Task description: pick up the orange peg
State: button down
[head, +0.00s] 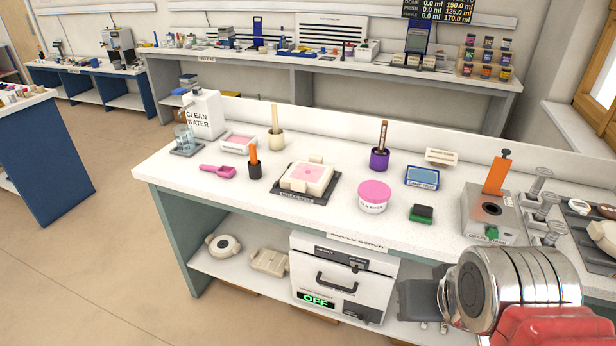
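A slim orange peg (253,153) stands upright in a small black cup (255,171) on the left half of the white bench. Its lower end is hidden inside the cup. A second orange piece, a flat upright slab (496,175), stands at the back of a grey metal device on the right. My gripper (416,300) shows as a dark grey part at the lower right, in front of the bench and well to the right of the peg in the cup. Its fingers are not clear, and I see nothing held.
Near the cup are a pink scoop (218,171), a beige pot with a brush (276,139) and a pink-topped mould on a dark plate (305,178). A pink-lidded jar (374,196) and a purple pot (380,159) stand further right. The bench front (222,190) near the scoop is bare.

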aim_at(253, 153)
jog(key=u, duration=2.05)
jog(key=i, duration=1.7)
